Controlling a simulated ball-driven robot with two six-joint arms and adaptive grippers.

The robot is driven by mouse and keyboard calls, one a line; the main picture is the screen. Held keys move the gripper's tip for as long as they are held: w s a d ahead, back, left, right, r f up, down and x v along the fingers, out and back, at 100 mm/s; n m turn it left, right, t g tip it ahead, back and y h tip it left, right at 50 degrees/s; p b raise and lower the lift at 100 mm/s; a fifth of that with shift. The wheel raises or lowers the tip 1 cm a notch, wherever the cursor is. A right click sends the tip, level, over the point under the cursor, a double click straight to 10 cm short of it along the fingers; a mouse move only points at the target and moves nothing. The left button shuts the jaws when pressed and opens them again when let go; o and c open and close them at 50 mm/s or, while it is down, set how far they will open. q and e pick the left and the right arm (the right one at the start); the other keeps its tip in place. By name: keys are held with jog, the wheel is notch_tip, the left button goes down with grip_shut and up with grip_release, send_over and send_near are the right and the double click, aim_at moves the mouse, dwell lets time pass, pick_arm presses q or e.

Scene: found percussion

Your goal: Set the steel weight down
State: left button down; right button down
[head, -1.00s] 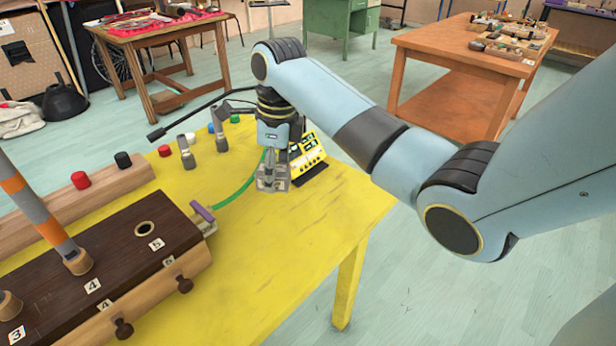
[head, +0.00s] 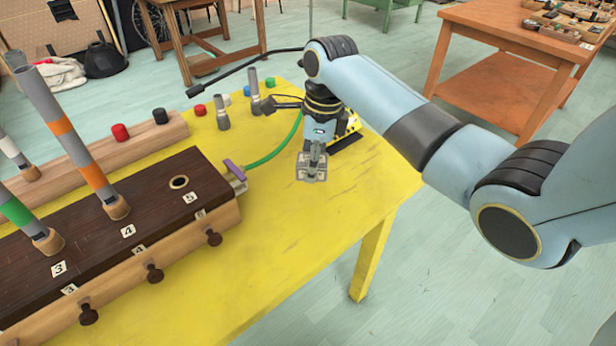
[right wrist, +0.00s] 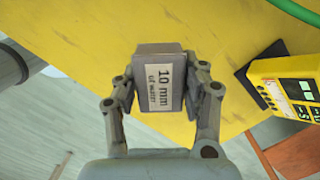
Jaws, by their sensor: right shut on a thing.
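The steel weight is a grey block with a paper label reading "10 mm" in the right wrist view (right wrist: 160,85). My right gripper (right wrist: 160,95) is shut on it, one finger against each side. In the head view the right gripper (head: 313,160) points down over the yellow table (head: 330,215), with the weight (head: 311,174) at its tips. I cannot tell whether the weight touches the tabletop. My left gripper is not in view.
A dark wooden box (head: 120,215) with numbered holes and upright striped tubes stands at left. A green hose (head: 272,153) runs from it. A yellow device with a display (right wrist: 290,95) is close beside the gripper. The table's front right is clear.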

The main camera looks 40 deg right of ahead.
aim_at(307, 187)
jog(key=shift+w+f, duration=0.3)
jog(key=shift+w, duration=0.2)
jog(key=shift+w+f, duration=0.3)
jog(key=shift+w, duration=0.2)
jog(key=shift+f+b, duration=0.5)
jog(key=shift+f, duration=1.5)
jog(key=c, duration=0.7)
grip_release()
jog(key=shift+f, duration=0.1)
jog(key=r, duration=0.4)
jog(key=r+p, duration=0.1)
jog(key=r, duration=0.3)
jog(key=s+d+r+p, duration=0.1)
jog(key=r, duration=0.3)
jog(key=shift+d+r, duration=0.1)
